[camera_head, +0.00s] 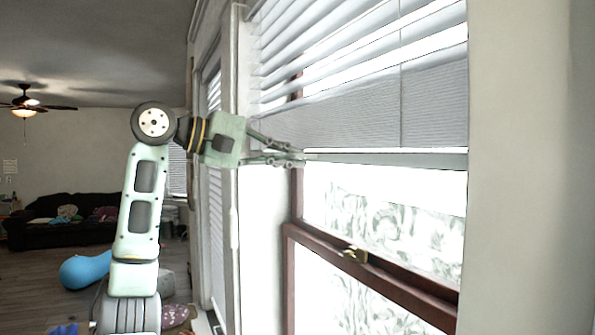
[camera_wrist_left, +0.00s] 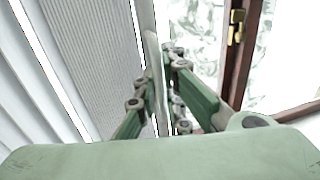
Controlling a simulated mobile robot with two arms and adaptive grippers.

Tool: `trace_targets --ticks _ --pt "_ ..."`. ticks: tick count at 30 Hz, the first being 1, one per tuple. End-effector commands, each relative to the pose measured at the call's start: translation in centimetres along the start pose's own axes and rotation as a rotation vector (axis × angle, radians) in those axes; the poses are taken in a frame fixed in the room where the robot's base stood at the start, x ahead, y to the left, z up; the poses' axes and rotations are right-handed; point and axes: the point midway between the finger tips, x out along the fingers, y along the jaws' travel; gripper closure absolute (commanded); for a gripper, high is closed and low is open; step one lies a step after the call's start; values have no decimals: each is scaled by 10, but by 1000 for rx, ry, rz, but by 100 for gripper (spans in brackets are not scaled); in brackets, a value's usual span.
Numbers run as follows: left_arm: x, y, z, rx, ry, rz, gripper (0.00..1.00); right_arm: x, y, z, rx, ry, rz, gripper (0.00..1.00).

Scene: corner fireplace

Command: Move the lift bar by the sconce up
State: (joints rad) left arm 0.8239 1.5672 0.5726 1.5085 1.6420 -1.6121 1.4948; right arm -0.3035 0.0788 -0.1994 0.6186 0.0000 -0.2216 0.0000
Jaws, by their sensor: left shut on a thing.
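The lift bar (camera_head: 390,159) is the pale bottom rail of the white window blind (camera_head: 360,115), running across the window in the head view. My left gripper (camera_head: 298,158) reaches in from the left and is shut on the bar's left end. In the left wrist view the bar (camera_wrist_left: 152,50) runs up the picture between the green fingers of my gripper (camera_wrist_left: 162,75). The fingers hide part of the bar's end. I cannot make out a sconce. My right gripper is not in view.
Brown window frame with a brass latch (camera_head: 354,254) lies below the bar. Open blind slats (camera_head: 350,40) are above it, with stacked slats just over the bar. A bare wall (camera_head: 530,170) is at right. A dark sofa (camera_head: 60,220) and blue object (camera_head: 85,270) are far left.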

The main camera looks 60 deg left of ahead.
Motion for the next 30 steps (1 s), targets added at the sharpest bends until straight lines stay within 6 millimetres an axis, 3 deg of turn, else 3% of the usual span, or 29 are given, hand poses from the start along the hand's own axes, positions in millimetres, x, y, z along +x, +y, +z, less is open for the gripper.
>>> trace_targets --ticks 1,6,20,21,24,27,30 --pt "-6 12 1 -1 2 3 100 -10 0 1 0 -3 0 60" --pt "-13 23 3 -2 1 2 100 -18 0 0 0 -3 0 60" --pt "-17 28 3 -3 2 12 100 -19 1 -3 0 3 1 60" --pt "-17 28 3 -3 2 12 88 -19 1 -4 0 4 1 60" --pt "-17 28 3 -3 2 10 80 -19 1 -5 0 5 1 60" --pt "-16 27 3 -2 2 8 72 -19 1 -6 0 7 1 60" --pt "-16 26 3 -2 1 5 72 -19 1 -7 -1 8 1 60"
